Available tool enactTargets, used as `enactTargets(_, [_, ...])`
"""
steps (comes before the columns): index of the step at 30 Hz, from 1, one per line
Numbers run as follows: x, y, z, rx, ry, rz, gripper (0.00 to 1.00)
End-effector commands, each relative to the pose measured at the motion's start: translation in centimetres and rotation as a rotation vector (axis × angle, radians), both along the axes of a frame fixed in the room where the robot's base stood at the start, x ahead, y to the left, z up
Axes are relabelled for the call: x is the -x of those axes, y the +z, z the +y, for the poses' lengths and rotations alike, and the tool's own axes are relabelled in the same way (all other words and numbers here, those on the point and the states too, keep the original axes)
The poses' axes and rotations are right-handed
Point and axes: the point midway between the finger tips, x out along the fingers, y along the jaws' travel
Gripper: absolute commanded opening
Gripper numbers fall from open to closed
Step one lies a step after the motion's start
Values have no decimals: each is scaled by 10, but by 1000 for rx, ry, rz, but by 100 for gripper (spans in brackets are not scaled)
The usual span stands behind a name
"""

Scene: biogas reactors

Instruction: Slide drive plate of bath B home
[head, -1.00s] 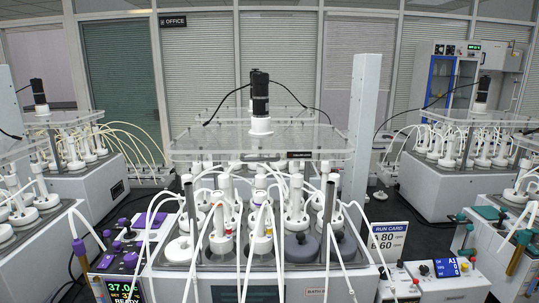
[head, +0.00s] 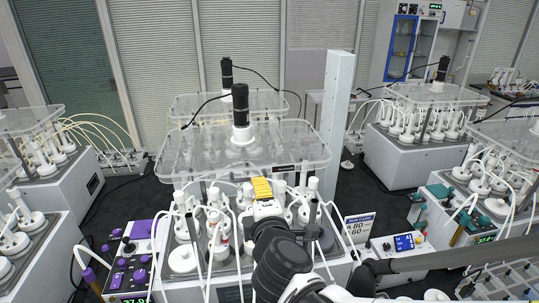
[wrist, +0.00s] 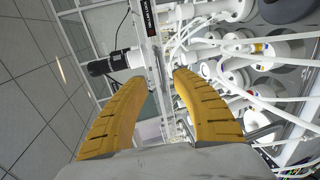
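The drive plate of bath B (head: 190,157) is a clear rounded sheet with a black motor (head: 240,112) upright on a white collar. It sits above the white bath (head: 180,284), which holds several white-capped bottles and tubes. In the wrist view the plate's edge (wrist: 152,35) runs nearly upright with a dark label, and the motor (wrist: 104,66) shows at left. My gripper (wrist: 161,74) is open, its yellow fingers spread toward that edge. I cannot tell whether they touch it. In the head view my gripper (head: 262,188) is at the plate's front edge, and my arm hides part of the bath.
A white post (head: 334,130) rises right of the plate. A purple-knobbed box (head: 130,262) is at left. Thin white tubes crowd below the plate. Similar baths flank both sides.

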Motion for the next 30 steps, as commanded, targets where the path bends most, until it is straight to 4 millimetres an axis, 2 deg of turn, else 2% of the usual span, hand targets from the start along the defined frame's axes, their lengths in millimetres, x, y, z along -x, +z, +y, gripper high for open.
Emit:
enactTargets(6, [-44,-10,10,-1,-4,1,32])
enactTargets(12, [-72,-16,17,-2,-4,2,32])
enactTargets(17, [-81,-18,19,-3,-4,2,32])
enactTargets(25, [-82,-18,20,-3,-3,2,31])
enactTargets(28, [-82,-18,20,-3,-3,2,1])
enactTargets(30, [-82,-18,20,-3,-3,2,0])
